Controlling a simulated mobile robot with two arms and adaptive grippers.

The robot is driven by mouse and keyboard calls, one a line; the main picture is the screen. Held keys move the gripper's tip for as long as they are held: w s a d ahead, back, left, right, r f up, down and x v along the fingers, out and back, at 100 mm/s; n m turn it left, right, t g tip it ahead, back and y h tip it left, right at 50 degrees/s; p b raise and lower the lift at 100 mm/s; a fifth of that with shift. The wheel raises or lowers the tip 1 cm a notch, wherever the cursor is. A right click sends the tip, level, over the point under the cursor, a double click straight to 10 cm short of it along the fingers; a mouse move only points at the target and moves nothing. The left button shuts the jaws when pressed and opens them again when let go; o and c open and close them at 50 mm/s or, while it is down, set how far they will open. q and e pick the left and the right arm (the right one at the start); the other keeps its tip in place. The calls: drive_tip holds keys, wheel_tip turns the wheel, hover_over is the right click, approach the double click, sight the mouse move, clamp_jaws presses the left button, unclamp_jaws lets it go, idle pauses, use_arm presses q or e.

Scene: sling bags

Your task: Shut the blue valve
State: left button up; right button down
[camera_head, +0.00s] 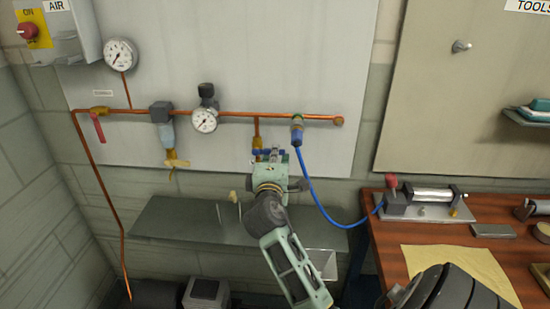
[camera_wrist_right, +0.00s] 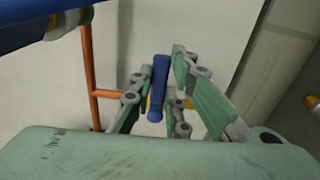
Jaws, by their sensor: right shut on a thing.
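The blue valve sits on a short copper branch below the main pipe, and its blue handle (camera_head: 257,153) shows beside my gripper tips in the head view. My right gripper (camera_head: 272,158) reaches up to it from below and covers part of it. In the right wrist view, the blue handle (camera_wrist_right: 158,88) stands between the two green fingers of my right gripper (camera_wrist_right: 163,90), which is shut on it. The valve body is mostly hidden. My left gripper is not in view.
A blue hose (camera_head: 312,192) hangs just right of my gripper and runs to a cylinder unit (camera_head: 430,200) on the wooden bench (camera_head: 385,240). A red-handled valve (camera_head: 98,127), a filter (camera_head: 165,130) and a regulator gauge (camera_head: 204,121) are to the left. A grey shelf (camera_head: 180,220) lies below.

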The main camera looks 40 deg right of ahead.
drive_tip(key=shift+f+m, duration=0.25)
drive_tip(key=shift+m, duration=0.05)
drive_tip(key=c, duration=1.7)
unclamp_jaws()
drive_tip(key=v, duration=1.2)
drive_tip(key=shift+w+a, duration=0.1)
